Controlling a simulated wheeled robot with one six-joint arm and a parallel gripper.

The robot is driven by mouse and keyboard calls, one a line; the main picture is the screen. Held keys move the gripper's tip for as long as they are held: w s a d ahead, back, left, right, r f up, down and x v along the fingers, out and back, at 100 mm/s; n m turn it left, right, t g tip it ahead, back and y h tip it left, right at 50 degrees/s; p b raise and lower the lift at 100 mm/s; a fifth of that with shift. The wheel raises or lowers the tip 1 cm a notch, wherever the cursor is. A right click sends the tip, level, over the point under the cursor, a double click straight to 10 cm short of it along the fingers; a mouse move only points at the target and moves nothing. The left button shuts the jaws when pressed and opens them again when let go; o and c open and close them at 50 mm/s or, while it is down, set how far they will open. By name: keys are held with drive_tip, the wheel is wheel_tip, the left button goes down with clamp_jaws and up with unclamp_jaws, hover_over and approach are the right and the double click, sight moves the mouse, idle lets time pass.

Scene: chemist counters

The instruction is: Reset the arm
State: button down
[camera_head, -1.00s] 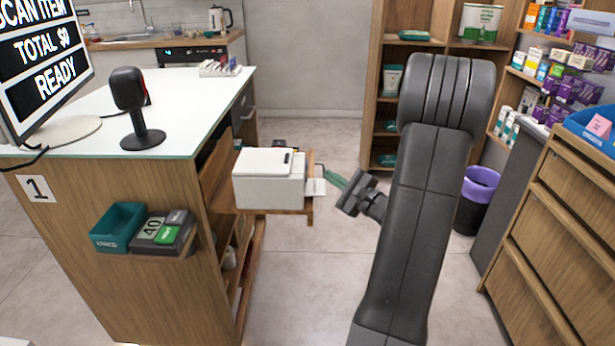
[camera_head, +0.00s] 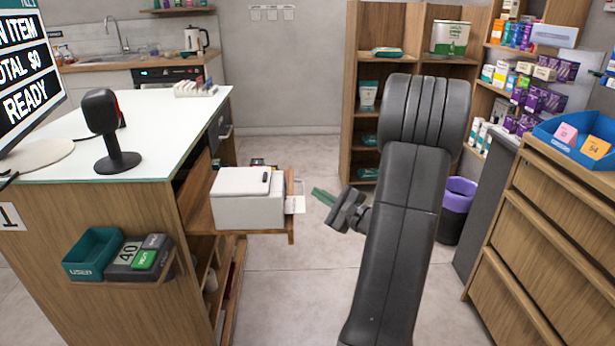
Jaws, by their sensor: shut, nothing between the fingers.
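My arm (camera_head: 405,220) stands up in the right middle of the head view, bent over at its thick dark upper joint. My gripper (camera_head: 343,210) shows to the left of the arm, small and dark, partly hidden behind it. It is shut and holds nothing. A thin green strip (camera_head: 322,196) shows just left of it; I cannot tell whether it belongs to the gripper or lies behind it. The gripper is to the right of the white printer (camera_head: 248,212), apart from it in the picture.
A white-topped counter (camera_head: 150,120) with a scanner (camera_head: 108,130) and monitor (camera_head: 28,80) stands left. Wooden drawers (camera_head: 545,215) with a blue tray (camera_head: 580,135) stand right. Shelves (camera_head: 352,110) and a purple-lined bin (camera_head: 456,205) are behind my arm. Floor is clear between counter and arm.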

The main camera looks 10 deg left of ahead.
drive_tip(key=shift+s+a+r+p, duration=0.1)
drive_tip(key=shift+a+p, duration=0.25)
drive_tip(key=shift+p, duration=0.3)
drive_tip(key=shift+s+a+r+p, duration=0.1)
drive_tip(key=shift+a+p, duration=0.25)
drive_tip(key=shift+p, duration=0.25)
drive_tip(key=shift+p, duration=0.45)
drive_tip(key=d, duration=0.1)
drive_tip(key=w+d, duration=0.1)
drive_tip(key=d, duration=0.1)
drive_tip(key=d+b, duration=0.1)
drive_tip(key=d, duration=0.1)
drive_tip(key=shift+w+d+f, duration=0.1)
drive_tip(key=shift+w+f, duration=0.1)
drive_tip(key=shift+w, duration=0.05)
